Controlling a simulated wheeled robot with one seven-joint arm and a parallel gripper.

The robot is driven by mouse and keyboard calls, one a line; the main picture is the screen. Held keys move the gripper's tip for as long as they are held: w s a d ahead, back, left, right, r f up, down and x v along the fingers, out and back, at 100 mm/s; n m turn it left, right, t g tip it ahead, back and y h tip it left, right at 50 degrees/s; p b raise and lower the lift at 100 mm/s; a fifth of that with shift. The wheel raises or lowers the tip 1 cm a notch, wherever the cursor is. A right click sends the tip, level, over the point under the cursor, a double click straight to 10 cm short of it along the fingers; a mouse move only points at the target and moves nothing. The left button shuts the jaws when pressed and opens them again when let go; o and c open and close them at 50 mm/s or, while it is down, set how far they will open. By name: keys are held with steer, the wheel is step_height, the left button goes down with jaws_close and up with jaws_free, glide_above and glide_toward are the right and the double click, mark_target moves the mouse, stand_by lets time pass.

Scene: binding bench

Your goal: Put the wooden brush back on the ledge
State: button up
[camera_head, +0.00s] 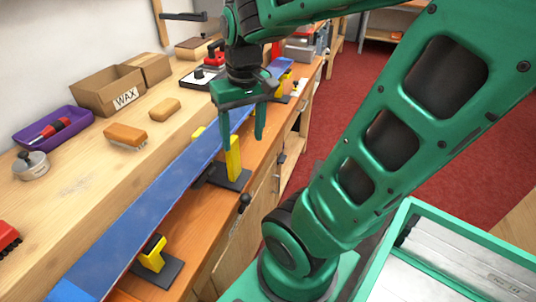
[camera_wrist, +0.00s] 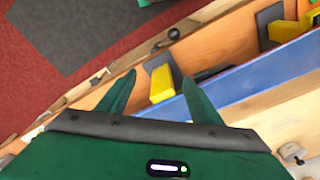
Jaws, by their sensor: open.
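A wooden brush (camera_head: 126,136) with an orange-brown back and pale bristles lies on the light wooden ledge (camera_head: 90,185) at the left of the head view. My gripper (camera_head: 241,136) is open and empty, pointing down over the blue board to the right of the brush. In the wrist view my gripper's two fingers (camera_wrist: 160,78) are spread, with a yellow clamp post (camera_wrist: 162,84) showing between and below them. The brush is not visible in the wrist view.
A long blue board (camera_head: 150,205) rests along yellow clamps (camera_head: 152,255) on the orange bench. On the ledge are a tan block (camera_head: 165,109), a purple tray (camera_head: 52,128), a metal tin (camera_head: 30,166), a WAX box (camera_head: 108,92) and a red brush (camera_head: 8,236). Bare ledge surrounds the wooden brush.

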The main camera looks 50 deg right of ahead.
steer(key=s+f+m+g, duration=0.1)
steer(key=s+f+m, duration=0.1)
steer(key=s, duration=0.6)
steer(key=shift+s+d+f, duration=0.4)
steer(key=shift+w+f, duration=0.25)
steer(key=shift+w, duration=0.4)
